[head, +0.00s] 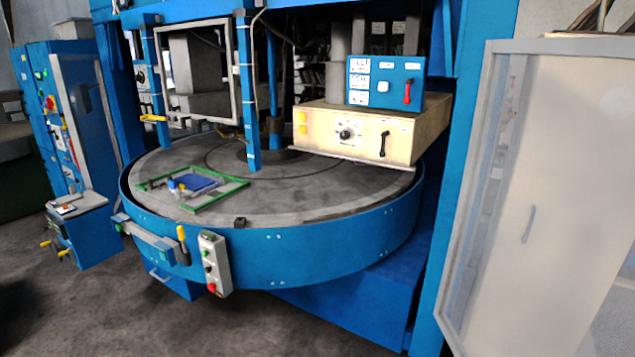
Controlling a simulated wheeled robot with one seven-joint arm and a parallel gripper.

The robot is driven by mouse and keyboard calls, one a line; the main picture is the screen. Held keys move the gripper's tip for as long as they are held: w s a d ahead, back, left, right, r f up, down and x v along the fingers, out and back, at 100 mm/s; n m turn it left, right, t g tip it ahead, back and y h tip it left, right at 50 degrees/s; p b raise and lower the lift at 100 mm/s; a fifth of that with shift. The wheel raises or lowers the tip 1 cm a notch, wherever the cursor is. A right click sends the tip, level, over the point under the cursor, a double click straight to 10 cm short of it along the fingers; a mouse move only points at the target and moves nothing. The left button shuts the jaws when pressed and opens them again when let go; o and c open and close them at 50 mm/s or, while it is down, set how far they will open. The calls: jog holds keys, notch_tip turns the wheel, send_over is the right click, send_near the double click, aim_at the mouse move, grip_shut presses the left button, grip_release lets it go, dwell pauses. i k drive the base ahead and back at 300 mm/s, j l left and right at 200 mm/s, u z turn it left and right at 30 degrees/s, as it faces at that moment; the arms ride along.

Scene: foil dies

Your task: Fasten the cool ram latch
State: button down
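Two lever-like handles show on the press in the head view. A red lever (407,92) stands nearly upright on the right of the blue control box (385,97). A black lever (384,145) stands nearly upright on the front of the cream box (318,138) below it. A round dark knob (345,133) sits left of the black lever. I cannot tell which handle is the cool ram latch, as the small labels are unreadable. My gripper is not in view.
A round blue-rimmed table (290,262) stands in front of the boxes, with a green frame (222,204) on it. A button box (214,262) hangs on its rim. A pale cabinet door (560,190) stands at right. The dark floor (110,300) is open at front left.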

aim_at(409, 81)
jog(key=i+l+u, duration=0.15)
jog(key=i, duration=0.4)
jog(key=i+l+u, duration=0.15)
jog(key=i+l, duration=0.15)
jog(key=i, duration=0.25)
jog(key=i+l+u, duration=0.2)
jog(key=i, duration=0.35)
jog(key=i+l+u, duration=0.15)
jog(key=i+l, duration=0.55)
jog(key=l, duration=0.15)
